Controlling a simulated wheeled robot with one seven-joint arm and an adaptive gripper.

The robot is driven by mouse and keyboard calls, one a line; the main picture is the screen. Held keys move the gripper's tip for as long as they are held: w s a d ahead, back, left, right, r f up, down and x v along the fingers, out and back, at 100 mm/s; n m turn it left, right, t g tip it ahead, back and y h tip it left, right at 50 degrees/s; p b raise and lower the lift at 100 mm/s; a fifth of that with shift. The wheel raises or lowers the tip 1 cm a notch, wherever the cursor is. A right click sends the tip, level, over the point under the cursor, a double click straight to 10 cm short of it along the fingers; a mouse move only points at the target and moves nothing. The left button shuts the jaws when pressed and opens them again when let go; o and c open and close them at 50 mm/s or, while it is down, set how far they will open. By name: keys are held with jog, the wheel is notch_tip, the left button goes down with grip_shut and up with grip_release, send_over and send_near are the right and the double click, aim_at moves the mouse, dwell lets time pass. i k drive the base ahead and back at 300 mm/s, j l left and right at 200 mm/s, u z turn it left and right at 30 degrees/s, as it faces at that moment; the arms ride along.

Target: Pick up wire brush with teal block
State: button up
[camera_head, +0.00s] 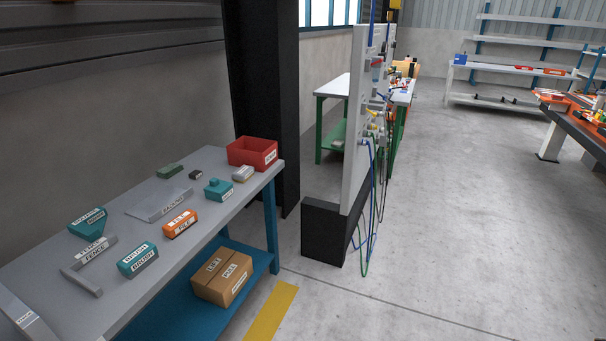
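A teal block (138,260) with a white label that seems to read "BRUSH" lies near the front edge of the grey table. It looks like the wire brush; its bristles cannot be made out. Two other teal things are on the same table: a labelled one (87,222) at the back left and one with a raised knob (218,190) further right. My gripper is not in view.
A cardboard box (222,278) sits on the blue lower shelf. A black pillar stands behind; open floor lies right.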

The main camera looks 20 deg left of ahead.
aim_at(138, 260)
jog(key=i+u, duration=0.5)
jog(key=i+l+u, duration=0.1)
jog(key=i+u, duration=0.35)
jog(key=i+j+u, duration=0.15)
jog(key=u, duration=0.35)
jog(key=i+u, duration=0.2)
jog(key=u, duration=0.25)
jog(key=i+u, duration=0.2)
jog(key=u, duration=0.3)
